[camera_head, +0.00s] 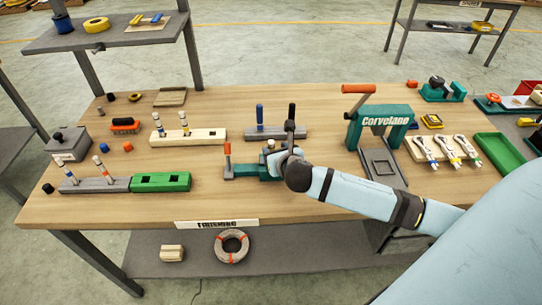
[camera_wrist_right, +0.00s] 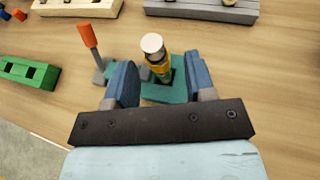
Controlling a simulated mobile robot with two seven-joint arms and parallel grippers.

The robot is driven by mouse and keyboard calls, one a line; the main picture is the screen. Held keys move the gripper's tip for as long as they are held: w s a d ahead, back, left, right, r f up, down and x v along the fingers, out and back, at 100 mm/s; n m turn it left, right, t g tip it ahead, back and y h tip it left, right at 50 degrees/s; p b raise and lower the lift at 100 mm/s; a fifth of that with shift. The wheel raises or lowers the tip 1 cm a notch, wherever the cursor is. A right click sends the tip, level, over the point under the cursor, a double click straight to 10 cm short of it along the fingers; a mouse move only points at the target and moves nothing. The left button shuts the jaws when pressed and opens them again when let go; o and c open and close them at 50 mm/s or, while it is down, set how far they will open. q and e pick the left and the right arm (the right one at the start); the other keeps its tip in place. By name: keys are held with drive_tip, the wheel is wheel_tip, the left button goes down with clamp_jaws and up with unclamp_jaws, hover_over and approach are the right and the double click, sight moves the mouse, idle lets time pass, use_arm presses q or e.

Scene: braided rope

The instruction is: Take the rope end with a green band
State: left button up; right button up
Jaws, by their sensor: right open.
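In the right wrist view, a short upright piece with a white round top and a yellow body (camera_wrist_right: 156,56) stands in a teal clamp fixture (camera_wrist_right: 178,94). My right gripper (camera_wrist_right: 161,80) is open, with one finger on each side of the piece; contact is not clear. In the head view my right gripper (camera_head: 281,160) is over the teal fixture (camera_head: 243,171) and hides much of it. My left gripper is not in view.
An orange-handled lever (camera_head: 227,150) rises left of the gripper. A green press (camera_head: 383,121) stands to the right. Bare table (camera_head: 280,205) lies in front.

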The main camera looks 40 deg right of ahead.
drive_tip(key=x, duration=0.5)
drive_tip(key=shift+a+f+p, duration=0.1)
drive_tip(key=shift+f+p, duration=0.05)
drive_tip(key=shift+p, duration=0.2)
drive_tip(key=shift+c, duration=0.5)
clamp_jaws()
